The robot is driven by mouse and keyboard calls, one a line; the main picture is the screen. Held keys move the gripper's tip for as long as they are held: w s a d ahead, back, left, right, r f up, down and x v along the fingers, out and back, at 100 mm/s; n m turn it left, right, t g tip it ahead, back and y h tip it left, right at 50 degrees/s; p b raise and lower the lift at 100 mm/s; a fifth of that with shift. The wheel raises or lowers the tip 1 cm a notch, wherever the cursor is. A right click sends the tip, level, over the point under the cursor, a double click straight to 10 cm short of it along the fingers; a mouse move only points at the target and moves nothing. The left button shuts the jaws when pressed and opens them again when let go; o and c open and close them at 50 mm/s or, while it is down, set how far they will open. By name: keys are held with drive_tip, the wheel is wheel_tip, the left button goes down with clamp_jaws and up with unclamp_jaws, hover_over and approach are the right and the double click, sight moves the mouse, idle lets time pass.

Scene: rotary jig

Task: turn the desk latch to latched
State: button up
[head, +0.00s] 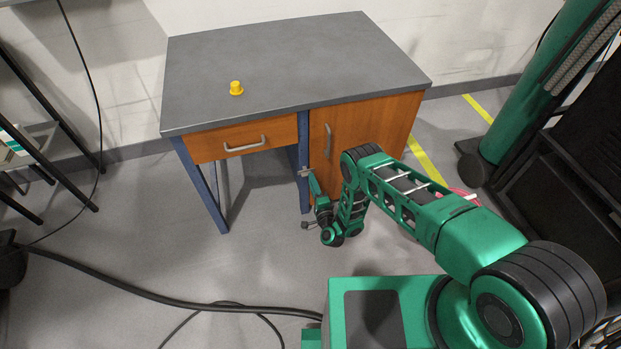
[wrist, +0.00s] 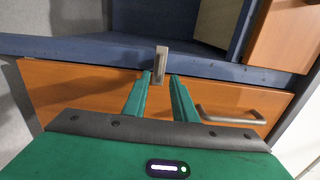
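The desk latch (wrist: 161,62) is a small grey metal bar on the desk's blue frame post, beside the orange cabinet door. In the wrist view it lies across the post and its lower end overlaps the door's edge. It also shows in the head view as a small light piece (head: 304,172). My gripper (wrist: 161,77) is at the latch, with its two green fingertips on either side of the bar's lower end. The fingers stand apart, with narrow gaps seeming to show beside the bar; contact is hard to tell. In the head view my gripper (head: 309,178) is small and partly hidden by its own arm.
The desk (head: 290,65) has a grey top with a yellow knob (head: 236,88) on it. A drawer (head: 215,144) is at left and the cabinet door (head: 335,120) at right, both with handles. Black cables (head: 130,290) lie on the floor. A shelf rack (head: 40,145) stands left.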

drive_tip(key=v, duration=0.8)
drive_tip(key=shift+a, duration=0.1)
